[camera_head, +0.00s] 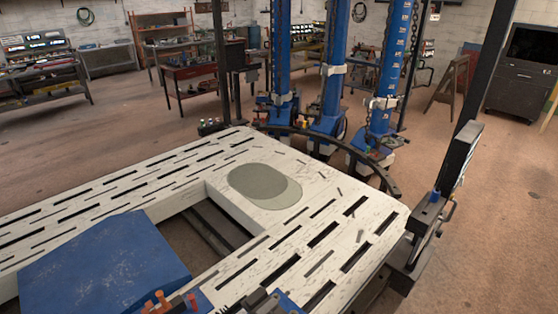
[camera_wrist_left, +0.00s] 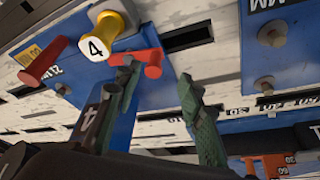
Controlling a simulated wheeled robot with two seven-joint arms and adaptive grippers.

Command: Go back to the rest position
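My left gripper (camera_wrist_left: 165,95) shows in the left wrist view with two green fingers spread apart and nothing between them. The left finger's tip overlaps a red handle (camera_wrist_left: 148,58) in the picture; I cannot tell whether they touch. A yellow knob marked 4 (camera_wrist_left: 104,38) and a red peg (camera_wrist_left: 42,62) stand on a blue plate (camera_wrist_left: 150,92) near the fingers. I cannot make out my left gripper in the head view. My right gripper is not in view.
The white slotted bench (camera_head: 330,195) has a rectangular opening. A blue block (camera_head: 105,265) sits on its left part and a grey-green disc (camera_head: 262,183) lies near its middle. Blue columns (camera_head: 335,70) and a dark upright post (camera_head: 455,165) stand beyond and beside the bench.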

